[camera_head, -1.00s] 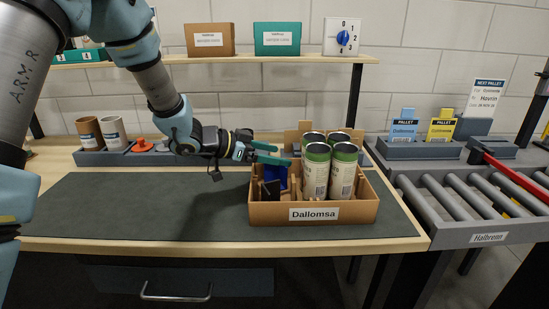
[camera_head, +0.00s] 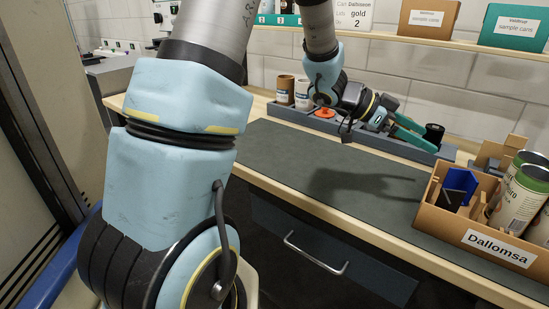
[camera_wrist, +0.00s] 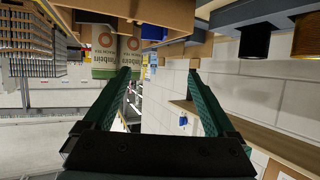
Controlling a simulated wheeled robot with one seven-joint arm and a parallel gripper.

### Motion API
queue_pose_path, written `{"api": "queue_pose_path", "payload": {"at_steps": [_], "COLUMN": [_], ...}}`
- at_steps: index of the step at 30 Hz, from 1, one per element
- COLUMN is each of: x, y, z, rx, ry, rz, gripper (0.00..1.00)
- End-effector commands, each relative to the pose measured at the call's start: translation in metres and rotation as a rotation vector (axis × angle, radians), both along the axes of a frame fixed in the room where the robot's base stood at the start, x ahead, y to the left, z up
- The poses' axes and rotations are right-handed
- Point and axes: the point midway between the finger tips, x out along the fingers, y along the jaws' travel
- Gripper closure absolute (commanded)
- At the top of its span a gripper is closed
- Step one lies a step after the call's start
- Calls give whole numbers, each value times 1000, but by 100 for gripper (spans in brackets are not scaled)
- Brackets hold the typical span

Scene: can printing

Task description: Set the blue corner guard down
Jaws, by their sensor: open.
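The blue corner guard (camera_head: 460,187) stands upright inside the left part of the cardboard box labelled Dallomsa (camera_head: 485,247), beside wooden dividers. In the wrist view a blue patch, probably the guard (camera_wrist: 154,32), shows at the box (camera_wrist: 110,8). My gripper (camera_head: 428,138) is to the left of and behind the box, apart from it, above the grey tray. Its two teal fingers are spread with nothing between them, as the wrist view (camera_wrist: 158,75) also shows. The guard's lower part is hidden by the box wall.
Green-and-white cans (camera_head: 523,199) stand in the box's right part. The dark mat (camera_head: 335,180) left of the box is clear. A shelf runs above.

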Motion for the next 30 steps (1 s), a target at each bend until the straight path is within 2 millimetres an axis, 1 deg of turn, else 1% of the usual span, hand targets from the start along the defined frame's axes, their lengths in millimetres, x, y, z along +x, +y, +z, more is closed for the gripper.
{"api": "queue_pose_path", "payload": {"at_steps": [2, 4, 5, 6, 8, 9, 11, 12, 14, 15, 17, 18, 21, 24, 27, 30], "x": [27, 64, 82, 105, 133, 145, 149, 145, 127, 110, 80, 61, 20, -4, -14, -14], "y": [11, 34, 50, 75, 124, 159, 215, 251, 299, 325, 355, 368, 386, 390, 391, 391], "z": [1, 0, -1, -3, -9, -14, -24, -31, -41, -48, -56, -61, -67, -70, -70, -70], "rx": [21, 65, 93, 141, 231, 300, 412, 489, 600, 669, 759, 805, 887, 925, 938, 939], "ry": [-35, -78, -94, -109, -113, -100, -55, -6, 87, 162, 283, 361, 532, 638, 679, 682], "rz": [122, 300, 395, 527, 731, 860, 1040, 1148, 1286, 1360, 1445, 1485, 1539, 1557, 1560, 1559], "gripper": [9, 9, 9, 9, 9, 9, 9, 9, 9, 9, 9, 9, 9, 9, 9, 9]}}
